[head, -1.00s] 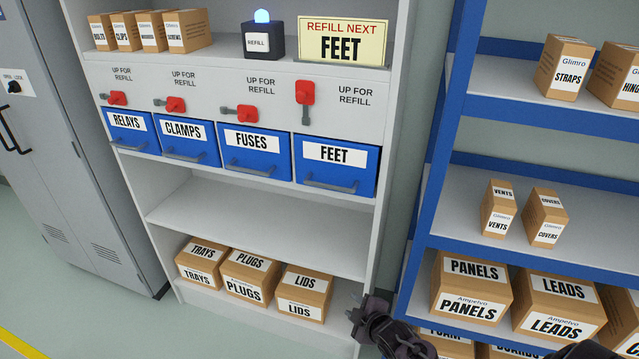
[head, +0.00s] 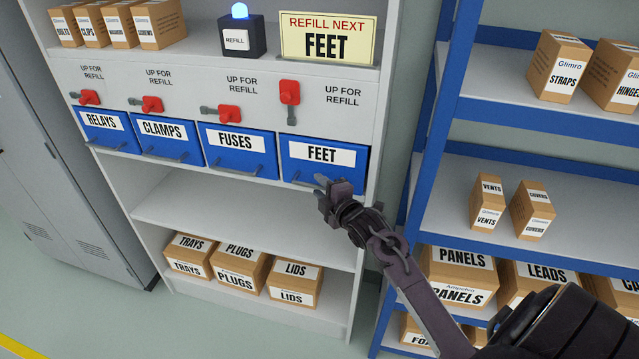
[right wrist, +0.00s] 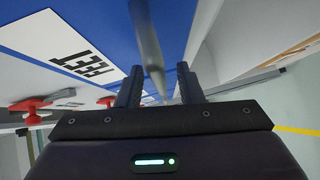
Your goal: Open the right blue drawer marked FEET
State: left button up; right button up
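The blue FEET drawer (head: 322,158) is the rightmost of the row in the head view and looks closed. Its red latch (head: 289,93) stands upright above it, unlike the sideways latches of the other drawers. My right gripper (head: 326,186) is at the drawer's handle, just below the FEET label. In the right wrist view its two fingers (right wrist: 160,88) are apart, with the grey handle bar (right wrist: 147,45) running between them. I see no finger closed on the bar. The blue drawer front (right wrist: 100,25) lies close ahead. My left gripper is not in view.
Blue drawers RELAYS (head: 106,130), CLAMPS (head: 164,138) and FUSES (head: 240,150) sit to the left. The open shelf (head: 220,210) below is bare. A blue rack (head: 437,130) with boxes stands close on the right. A sign (head: 328,38) reads REFILL NEXT FEET.

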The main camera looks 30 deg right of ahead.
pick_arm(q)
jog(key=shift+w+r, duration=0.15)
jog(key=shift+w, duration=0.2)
pick_arm(e)
jog(key=shift+w, duration=0.35)
jog(key=shift+c, duration=0.2)
grip_shut()
jog(key=shift+a+f, duration=0.1)
